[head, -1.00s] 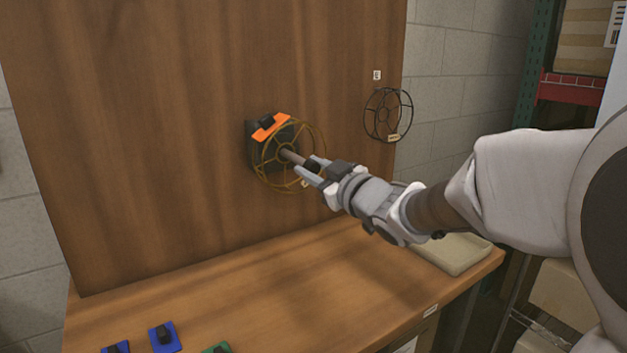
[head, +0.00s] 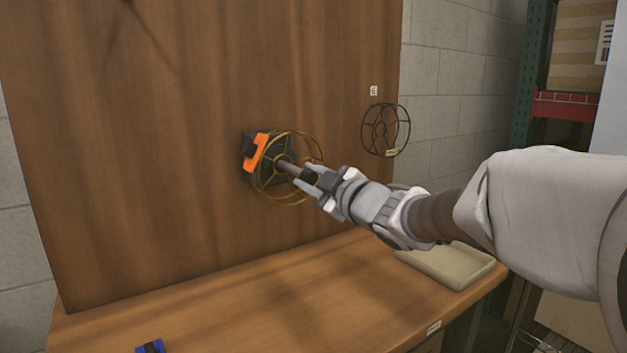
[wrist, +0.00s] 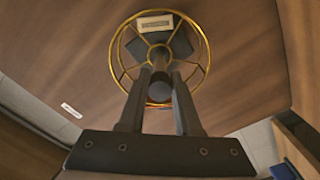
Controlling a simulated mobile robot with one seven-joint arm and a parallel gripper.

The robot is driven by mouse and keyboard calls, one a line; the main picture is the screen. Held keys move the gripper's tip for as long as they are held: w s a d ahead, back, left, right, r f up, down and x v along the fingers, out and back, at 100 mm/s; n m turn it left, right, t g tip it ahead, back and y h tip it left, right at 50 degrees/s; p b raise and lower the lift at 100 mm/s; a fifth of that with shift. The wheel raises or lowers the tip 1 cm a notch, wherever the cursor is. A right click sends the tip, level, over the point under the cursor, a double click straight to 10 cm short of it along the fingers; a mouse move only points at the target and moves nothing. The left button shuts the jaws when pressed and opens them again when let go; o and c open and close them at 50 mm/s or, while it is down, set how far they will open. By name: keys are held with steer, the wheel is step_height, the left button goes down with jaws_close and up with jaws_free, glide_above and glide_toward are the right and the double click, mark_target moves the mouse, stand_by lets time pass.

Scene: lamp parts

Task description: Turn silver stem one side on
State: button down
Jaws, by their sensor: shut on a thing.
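The silver stem (head: 289,168) sticks out from the middle of a brass wire shade (head: 312,150) in front of the upright wooden board. It looks dull grey-brown. My gripper (head: 311,180) is shut on the stem's near end. In the wrist view, the fingers (wrist: 161,76) stand on both sides of the stem, with the brass ring around it. An orange clip (head: 258,152) sits at the left of the shade, tilted, beside a dark mount behind it. The stem's far end is hidden behind the shade's hub.
A black wire shade (head: 386,130) hangs at the board's right edge, under a small white tag (head: 374,91). A beige tray (head: 447,264) lies on the table's right end. A blue part (head: 150,347) lies near the front. The middle table (head: 250,305) is clear.

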steer(key=c, duration=0.6)
jaws_free()
steer(key=p+v, duration=0.4)
steer(key=v, duration=1.3)
steer(key=shift+d, duration=0.2)
steer(key=shift+s, duration=0.15)
